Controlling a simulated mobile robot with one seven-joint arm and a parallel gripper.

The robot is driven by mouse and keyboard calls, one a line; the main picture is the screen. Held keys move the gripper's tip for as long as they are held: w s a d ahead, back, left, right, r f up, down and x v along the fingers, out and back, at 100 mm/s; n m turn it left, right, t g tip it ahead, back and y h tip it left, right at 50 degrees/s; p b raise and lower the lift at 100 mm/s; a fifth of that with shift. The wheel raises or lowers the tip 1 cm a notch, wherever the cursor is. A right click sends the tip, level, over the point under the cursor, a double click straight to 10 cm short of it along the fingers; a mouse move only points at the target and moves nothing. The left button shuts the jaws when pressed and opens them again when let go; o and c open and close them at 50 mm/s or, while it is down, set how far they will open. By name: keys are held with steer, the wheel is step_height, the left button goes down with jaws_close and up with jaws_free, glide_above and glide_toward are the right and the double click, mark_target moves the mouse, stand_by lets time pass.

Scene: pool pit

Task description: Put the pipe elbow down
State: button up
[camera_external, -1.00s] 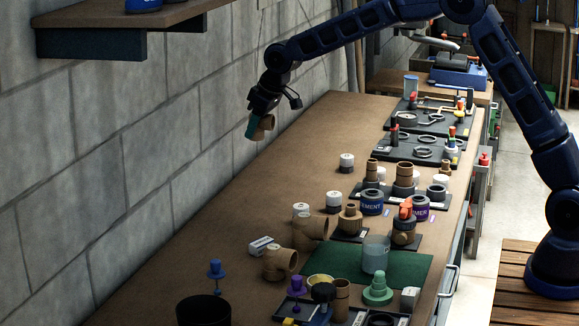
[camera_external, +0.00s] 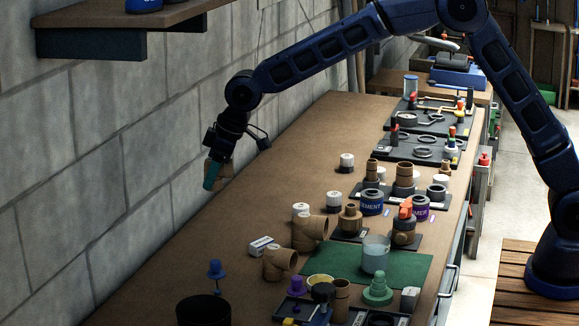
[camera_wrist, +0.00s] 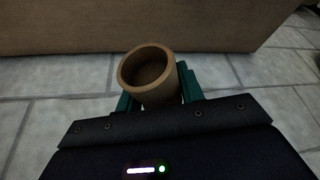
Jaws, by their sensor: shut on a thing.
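A tan pipe elbow (camera_external: 222,170) is held in my gripper (camera_external: 212,176) at the left of the workbench (camera_external: 255,195), close to the block wall. The gripper's green fingers are shut on it. In the wrist view the round open mouth of the pipe elbow (camera_wrist: 150,72) faces the camera, with a green finger (camera_wrist: 190,85) at its right and part of another at its left. The elbow appears to be in the air; its exact height over the bench cannot be told.
A green mat (camera_external: 405,268) bears a clear cup (camera_external: 376,252). The far left bench strip is bare.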

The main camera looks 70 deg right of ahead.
step_height(320, 180, down, 19)
steer(key=shift+r, duration=0.1)
stand_by(0.5)
steer(key=o, duration=1)
steer(key=shift+o, duration=0.2)
